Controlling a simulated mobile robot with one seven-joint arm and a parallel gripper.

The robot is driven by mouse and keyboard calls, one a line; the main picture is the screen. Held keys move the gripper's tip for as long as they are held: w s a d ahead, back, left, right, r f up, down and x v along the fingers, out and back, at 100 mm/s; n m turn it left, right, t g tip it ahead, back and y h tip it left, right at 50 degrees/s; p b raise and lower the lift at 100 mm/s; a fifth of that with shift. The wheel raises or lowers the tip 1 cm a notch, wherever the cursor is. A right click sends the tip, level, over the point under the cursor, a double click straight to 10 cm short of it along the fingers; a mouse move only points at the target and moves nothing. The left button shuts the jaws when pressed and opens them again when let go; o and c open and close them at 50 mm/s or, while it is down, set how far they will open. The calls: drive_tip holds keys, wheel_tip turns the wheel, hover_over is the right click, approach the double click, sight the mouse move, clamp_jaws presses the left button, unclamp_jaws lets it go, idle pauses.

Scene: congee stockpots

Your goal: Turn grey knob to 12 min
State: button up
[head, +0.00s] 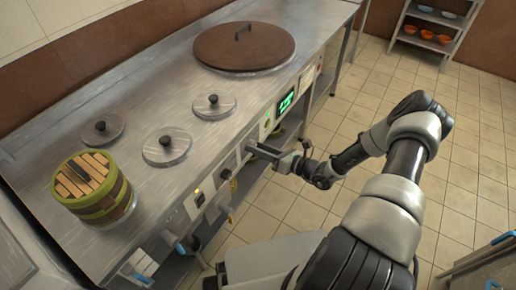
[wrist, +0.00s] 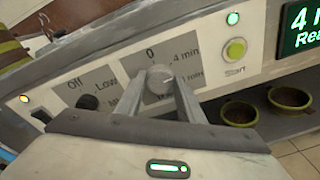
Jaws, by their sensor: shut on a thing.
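The grey knob (wrist: 160,78) is a small round metal knob on a grey label plate in the wrist view. "0" is printed above it, "4 min" to its upper right, and a partly hidden "min" label lower right. My gripper (wrist: 160,92) has one finger on each side of the knob and is shut on it. A pointer mark on the knob is not clear. In the head view my gripper (head: 252,150) reaches the counter's front panel, and the knob there is hard to make out.
A black knob (wrist: 88,102) with "Off" and "Low" labels sits to the left. A green start button (wrist: 235,50) and a green display (wrist: 299,27) are to the right. Lidded pots and a steamer basket (head: 92,190) are on the steel counter.

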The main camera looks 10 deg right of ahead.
drive_tip(key=m+y+b, duration=0.1)
drive_tip(key=m, duration=0.4)
drive_tip(key=m+b, duration=0.1)
drive_tip(key=m, duration=0.5)
drive_tip(key=m+g+y+b, duration=0.1)
drive_tip(key=m, duration=0.5)
drive_tip(key=shift+w+d+f+y, duration=0.15)
drive_tip(key=shift+d+f+y, duration=0.1)
drive_tip(key=shift+f+y, duration=0.1)
drive_tip(key=shift+m, duration=0.4)
drive_tip(key=o, duration=1.1)
drive_tip(key=shift+c, duration=0.2)
drive_tip(key=p+v, duration=0.1)
drive_tip(key=v, duration=1.6)
drive_tip(key=shift+p, duration=0.3)
drive_tip(key=shift+r, duration=0.1)
